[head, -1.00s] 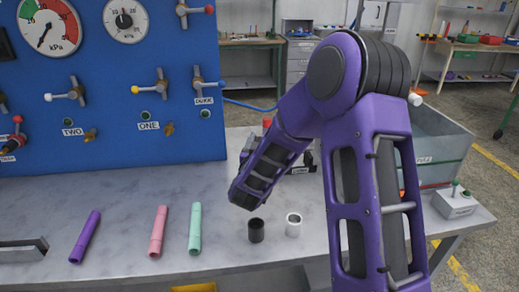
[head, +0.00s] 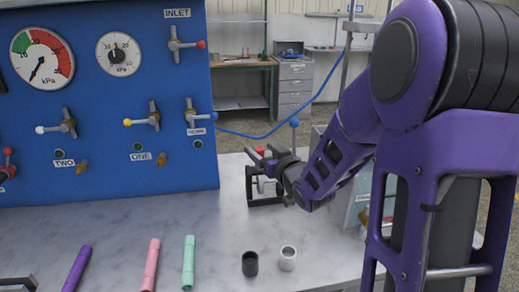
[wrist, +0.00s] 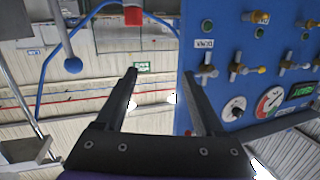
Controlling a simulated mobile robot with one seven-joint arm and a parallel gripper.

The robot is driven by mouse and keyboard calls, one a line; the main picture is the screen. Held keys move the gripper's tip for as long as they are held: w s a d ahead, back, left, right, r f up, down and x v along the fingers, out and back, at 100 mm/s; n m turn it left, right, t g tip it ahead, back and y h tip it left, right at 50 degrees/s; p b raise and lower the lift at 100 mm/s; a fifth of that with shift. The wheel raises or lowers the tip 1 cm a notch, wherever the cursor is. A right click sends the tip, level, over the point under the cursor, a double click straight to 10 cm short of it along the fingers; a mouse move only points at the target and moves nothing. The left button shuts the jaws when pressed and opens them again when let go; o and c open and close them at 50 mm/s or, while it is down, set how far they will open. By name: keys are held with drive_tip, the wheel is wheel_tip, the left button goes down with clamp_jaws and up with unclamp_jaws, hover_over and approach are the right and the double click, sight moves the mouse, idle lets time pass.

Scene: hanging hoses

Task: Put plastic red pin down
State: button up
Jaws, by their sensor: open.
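What supports the red piece is partly hidden by the gripper.
A blue ball-topped rod (head: 294,123) rises close behind my gripper. A blue gauge panel (head: 110,170) stands left. Coloured tubes, a black cup (head: 250,264) and a white cup (head: 287,258) are in front.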

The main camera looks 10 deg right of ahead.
drive_tip(key=s+d+n+g+p, duration=0.1)
drive_tip(key=s+d+g, duration=0.25)
drive_tip(key=d, duration=0.25)
drive_tip(key=b, duration=0.2)
approach(262, 153)
drive_tip(key=x, duration=0.5)
drive_tip(key=shift+f, duration=0.15)
drive_tip(key=shift+b+x, duration=0.5)
drive_tip(key=shift+x, duration=2.75)
clamp_jaws()
